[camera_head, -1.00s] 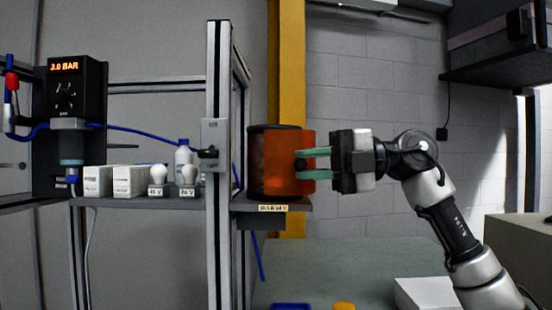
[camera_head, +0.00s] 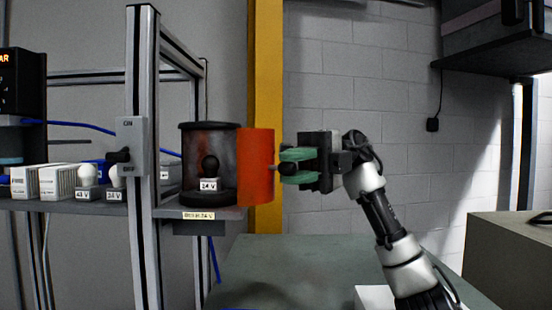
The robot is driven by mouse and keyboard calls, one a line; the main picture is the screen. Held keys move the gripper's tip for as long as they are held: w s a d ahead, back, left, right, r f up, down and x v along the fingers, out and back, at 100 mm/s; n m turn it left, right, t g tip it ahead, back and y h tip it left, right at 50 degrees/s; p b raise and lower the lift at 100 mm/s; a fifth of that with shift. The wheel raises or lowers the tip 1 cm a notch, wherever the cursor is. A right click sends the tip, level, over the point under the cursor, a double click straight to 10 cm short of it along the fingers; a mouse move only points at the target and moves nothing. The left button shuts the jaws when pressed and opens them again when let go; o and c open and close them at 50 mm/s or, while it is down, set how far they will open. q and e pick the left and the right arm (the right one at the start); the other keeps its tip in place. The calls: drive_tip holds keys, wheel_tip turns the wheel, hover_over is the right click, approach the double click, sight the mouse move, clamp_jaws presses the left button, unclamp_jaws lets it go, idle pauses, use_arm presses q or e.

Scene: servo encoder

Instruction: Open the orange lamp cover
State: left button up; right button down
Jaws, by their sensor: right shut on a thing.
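The orange lamp cover (camera_head: 256,168) stands swung out to the right of the dark round lamp housing (camera_head: 208,198) on the shelf. The housing's front is uncovered, and a dark bulb on a base labelled 24 V (camera_head: 209,174) shows inside. My right gripper (camera_head: 285,167), with green fingers, is at the cover's right edge. It is shut on the cover's small dark knob, which the fingers mostly hide. My left gripper is not in view.
A metal frame post (camera_head: 145,160) with an ON/OFF switch (camera_head: 130,145) stands left of the housing. White bulbs (camera_head: 87,175) and boxes (camera_head: 57,181) sit on the shelf farther left. A green table (camera_head: 290,265) lies below.

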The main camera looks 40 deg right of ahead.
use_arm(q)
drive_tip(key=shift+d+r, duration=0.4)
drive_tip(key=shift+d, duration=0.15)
use_arm(e)
drive_tip(key=shift+d+r, duration=0.1)
drive_tip(key=shift+d, duration=1.1)
drive_tip(key=c, duration=1.2)
unclamp_jaws()
drive_tip(key=shift+w, duration=0.1)
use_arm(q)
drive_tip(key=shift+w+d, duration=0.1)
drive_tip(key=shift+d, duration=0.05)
use_arm(e)
drive_tip(key=shift+o, duration=0.9)
drive_tip(key=shift+w+d, duration=0.1)
drive_tip(key=shift+w, duration=0.1)
use_arm(q)
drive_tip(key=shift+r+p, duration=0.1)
drive_tip(key=shift+p, duration=0.2)
use_arm(e)
drive_tip(key=d, duration=1)
drive_tip(key=shift+w+d+r, duration=0.15)
drive_tip(key=shift+d+r, duration=0.1)
drive_tip(key=shift+d, duration=0.15)
